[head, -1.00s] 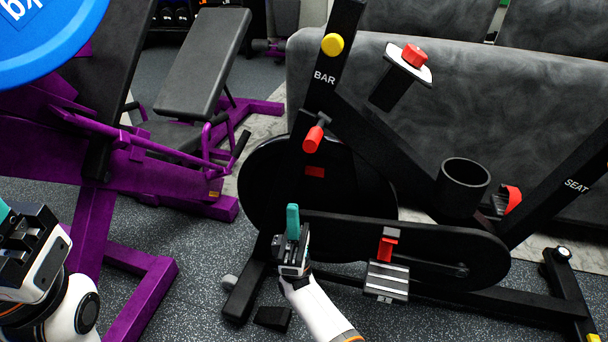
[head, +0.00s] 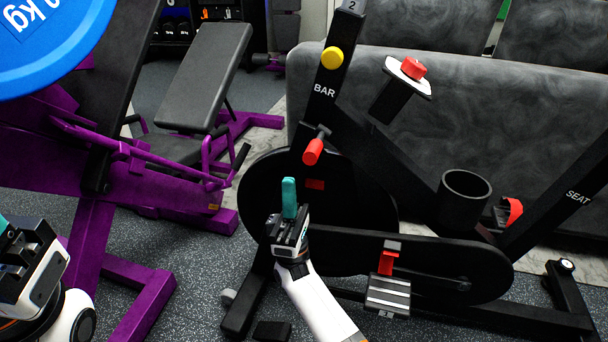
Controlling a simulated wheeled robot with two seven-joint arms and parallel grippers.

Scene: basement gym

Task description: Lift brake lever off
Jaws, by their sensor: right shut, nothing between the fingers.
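The likely brake lever is a red handle (head: 313,151) on a short metal stem on the front frame of the black exercise bike (head: 425,262), below the word BAR. It hangs tilted down. My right gripper (head: 289,198) is shut and empty, its teal fingertips pointing up. It is below and slightly left of the red handle, apart from it in the picture. My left gripper (head: 12,245) is at the left edge, partly cut off, so its fingertips do not show clearly.
A yellow knob (head: 332,57) is on the bar post above the handle. A red knob (head: 414,69) on a white plate, a cup holder (head: 465,196) and a pedal (head: 388,293) are to the right. A purple bench frame (head: 130,190) and a blue weight plate (head: 50,45) fill the left.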

